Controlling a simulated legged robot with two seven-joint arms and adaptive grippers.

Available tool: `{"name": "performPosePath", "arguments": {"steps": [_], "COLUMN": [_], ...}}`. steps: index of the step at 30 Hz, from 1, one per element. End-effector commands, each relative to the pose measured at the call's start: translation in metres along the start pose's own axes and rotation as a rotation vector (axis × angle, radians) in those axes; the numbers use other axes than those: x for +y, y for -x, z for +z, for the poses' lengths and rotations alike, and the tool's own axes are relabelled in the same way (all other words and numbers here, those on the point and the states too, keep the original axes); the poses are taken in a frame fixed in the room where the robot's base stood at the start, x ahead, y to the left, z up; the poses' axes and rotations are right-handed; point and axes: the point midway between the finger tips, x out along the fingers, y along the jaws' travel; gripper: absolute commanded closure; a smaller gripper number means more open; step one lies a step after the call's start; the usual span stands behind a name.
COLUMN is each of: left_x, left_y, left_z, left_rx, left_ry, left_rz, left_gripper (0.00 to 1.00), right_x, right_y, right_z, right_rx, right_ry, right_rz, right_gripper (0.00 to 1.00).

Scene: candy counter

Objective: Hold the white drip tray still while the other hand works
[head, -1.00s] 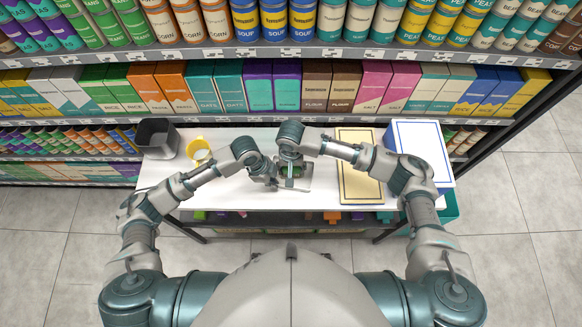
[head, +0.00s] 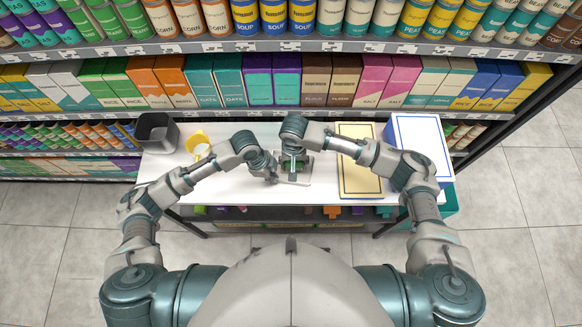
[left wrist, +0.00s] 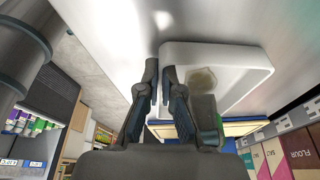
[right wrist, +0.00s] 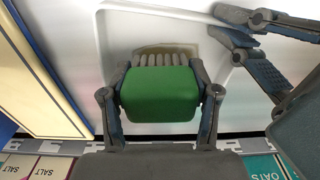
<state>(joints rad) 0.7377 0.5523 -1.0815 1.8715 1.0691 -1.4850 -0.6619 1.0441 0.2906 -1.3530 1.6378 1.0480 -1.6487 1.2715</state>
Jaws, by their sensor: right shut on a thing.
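The white drip tray (head: 296,182) lies on the white counter. In the left wrist view its raised rim and corner show, with a brownish stain (left wrist: 202,78) inside. My left gripper (head: 271,175) is at the tray's left edge; in the left wrist view its fingers (left wrist: 160,72) stand apart, one either side of the rim. My right gripper (right wrist: 163,95) is shut on a green brush (right wrist: 160,95) with pale bristles, held over the stain in the tray. The right hand hides much of the brush in the head view.
A yellow board (head: 359,180) and a white, blue-lined lid or box (head: 420,145) are on the right. Stocked shelves rise behind.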

Motion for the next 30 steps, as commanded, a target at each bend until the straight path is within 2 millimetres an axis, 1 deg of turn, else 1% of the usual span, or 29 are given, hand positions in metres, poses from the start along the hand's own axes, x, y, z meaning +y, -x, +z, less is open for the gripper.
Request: {"name": "performPosePath", "arguments": {"steps": [12, 22, 30], "left_x": [0.000, 0.000, 0.000], "left_y": [0.000, 0.000, 0.000], "left_z": [0.000, 0.000, 0.000], "left_rx": [0.000, 0.000, 0.000], "left_ry": [0.000, 0.000, 0.000], "left_rz": [0.000, 0.000, 0.000], "left_gripper": [1.00, 1.00, 1.00], "right_x": [0.000, 0.000, -0.001], "right_y": [-0.001, -0.013, -0.015], "right_z": [0.000, 0.001, 0.000], "right_rx": [0.000, -0.002, 0.000], "right_ry": [0.001, 0.001, 0.001], "right_rz": [0.000, 0.000, 0.000], "right_gripper": [0.67, 0.67, 0.67]}}
